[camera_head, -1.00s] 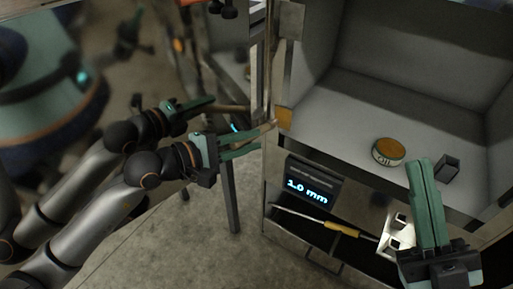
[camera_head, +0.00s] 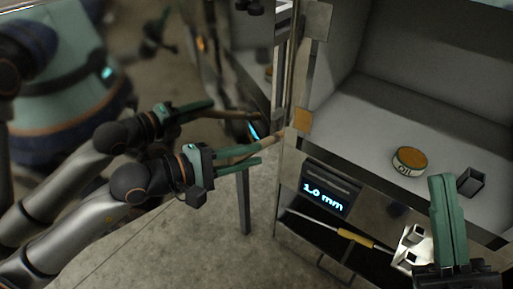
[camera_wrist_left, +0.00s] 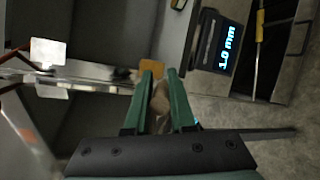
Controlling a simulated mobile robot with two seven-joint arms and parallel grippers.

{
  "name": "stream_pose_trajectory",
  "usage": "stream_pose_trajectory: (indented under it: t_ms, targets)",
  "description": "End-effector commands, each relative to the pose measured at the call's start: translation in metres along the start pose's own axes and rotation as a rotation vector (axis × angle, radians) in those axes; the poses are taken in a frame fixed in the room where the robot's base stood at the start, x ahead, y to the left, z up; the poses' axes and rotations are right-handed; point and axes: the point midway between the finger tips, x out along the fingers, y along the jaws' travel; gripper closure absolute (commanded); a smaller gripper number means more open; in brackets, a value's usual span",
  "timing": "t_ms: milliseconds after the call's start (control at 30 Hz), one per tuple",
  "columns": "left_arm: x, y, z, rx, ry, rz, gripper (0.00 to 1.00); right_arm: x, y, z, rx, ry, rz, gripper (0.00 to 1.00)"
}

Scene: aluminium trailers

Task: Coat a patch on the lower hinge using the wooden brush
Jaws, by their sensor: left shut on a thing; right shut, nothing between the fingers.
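My left gripper (camera_head: 252,153) is shut on the wooden brush (camera_head: 268,141), which points right towards the trailer's front post. In the left wrist view the brush (camera_wrist_left: 160,96) sits between the two green fingers. A tan-orange plate (camera_head: 302,120) on the post, seemingly at the lower hinge, is just beyond the brush's far end; I cannot tell whether they touch. That plate also shows in the left wrist view (camera_wrist_left: 123,74). The bristles are not clearly visible. My right gripper (camera_head: 443,180) is shut and empty, in front of the shelf edge. An oil tin (camera_head: 409,161) stands on the shelf.
A dark open box (camera_head: 470,181) sits right of the tin. Below the shelf are a display reading 1.0 mm (camera_head: 325,196), a yellow-handled tool (camera_head: 356,238) and a pale metal bracket (camera_head: 409,246). A second arm image at left looks like a reflection. Open floor lies below my left arm.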

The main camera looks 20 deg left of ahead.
Motion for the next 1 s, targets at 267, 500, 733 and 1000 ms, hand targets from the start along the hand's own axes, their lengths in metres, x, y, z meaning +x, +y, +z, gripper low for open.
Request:
stream_pose_trajectory:
  t_ms: [267, 500, 733, 1000]
  targets:
    - [-0.004, -0.001, 0.002, 0.000, -0.001, 0.001, 1.00, -0.001, 0.000, 0.001, 0.000, 0.000, 0.000, 1.00]
    - [-0.011, -0.006, 0.004, 0.000, -0.002, -0.001, 1.00, -0.005, -0.002, 0.004, 0.000, 0.001, 0.000, 1.00]
    - [-0.028, -0.013, 0.009, -0.001, -0.001, -0.001, 1.00, -0.012, -0.006, 0.011, 0.000, 0.001, 0.000, 1.00]
    - [-0.031, -0.011, 0.011, 0.000, -0.002, 0.001, 1.00, -0.012, -0.006, 0.011, 0.000, 0.001, 0.000, 1.00]
